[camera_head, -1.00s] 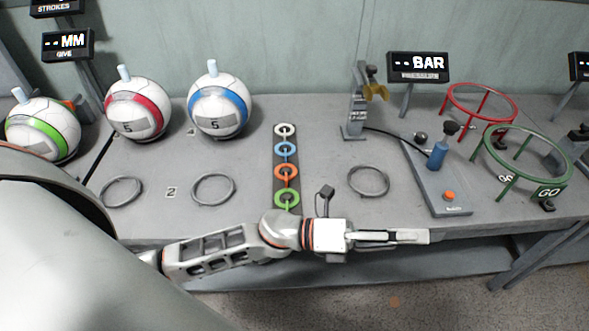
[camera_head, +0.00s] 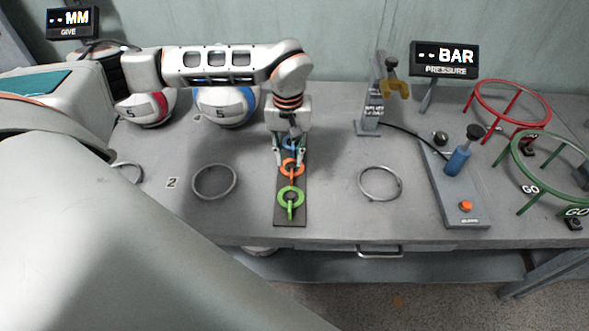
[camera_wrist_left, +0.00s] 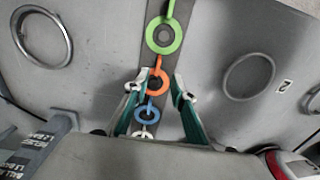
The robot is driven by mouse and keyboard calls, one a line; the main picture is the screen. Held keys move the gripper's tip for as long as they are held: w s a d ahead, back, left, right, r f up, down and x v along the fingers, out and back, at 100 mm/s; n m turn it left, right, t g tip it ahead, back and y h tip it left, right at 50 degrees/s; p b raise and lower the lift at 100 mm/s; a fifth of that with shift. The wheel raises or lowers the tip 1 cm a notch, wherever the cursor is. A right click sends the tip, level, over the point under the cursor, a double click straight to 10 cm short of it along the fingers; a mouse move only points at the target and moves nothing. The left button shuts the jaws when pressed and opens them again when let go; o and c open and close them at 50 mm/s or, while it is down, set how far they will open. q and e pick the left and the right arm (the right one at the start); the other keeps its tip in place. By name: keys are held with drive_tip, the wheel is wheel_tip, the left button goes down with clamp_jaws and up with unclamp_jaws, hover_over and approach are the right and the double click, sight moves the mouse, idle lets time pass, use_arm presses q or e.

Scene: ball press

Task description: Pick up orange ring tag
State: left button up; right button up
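The orange ring tag (camera_head: 284,168) lies on a dark strip (camera_head: 290,219) on the table, behind the green ring tag (camera_head: 281,198). My left gripper (camera_head: 289,162) points down over the strip at the orange ring. In the left wrist view its fingers (camera_wrist_left: 160,77) are apart, one on each side of the orange ring (camera_wrist_left: 149,81). Whether they touch it or how high they are, I cannot tell. The blue ring tag (camera_wrist_left: 139,112) and white ring tag (camera_wrist_left: 146,133) are partly covered by the gripper. My right gripper is out of view.
Grey wire rings (camera_head: 214,196) (camera_head: 380,197) lie on either side of the strip. Balls with red (camera_head: 146,110) and blue bands (camera_head: 227,108) stand behind my arm. A clamp stand (camera_head: 369,118) and blue pump (camera_head: 456,161) are at right.

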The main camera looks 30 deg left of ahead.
sight(292, 172)
use_arm(q)
drive_tip(key=f, duration=0.7)
drive_tip(key=shift+w+f+b, duration=0.25)
drive_tip(key=shift+w+b, duration=0.05)
drive_tip(key=shift+b, duration=0.05)
clamp_jaws()
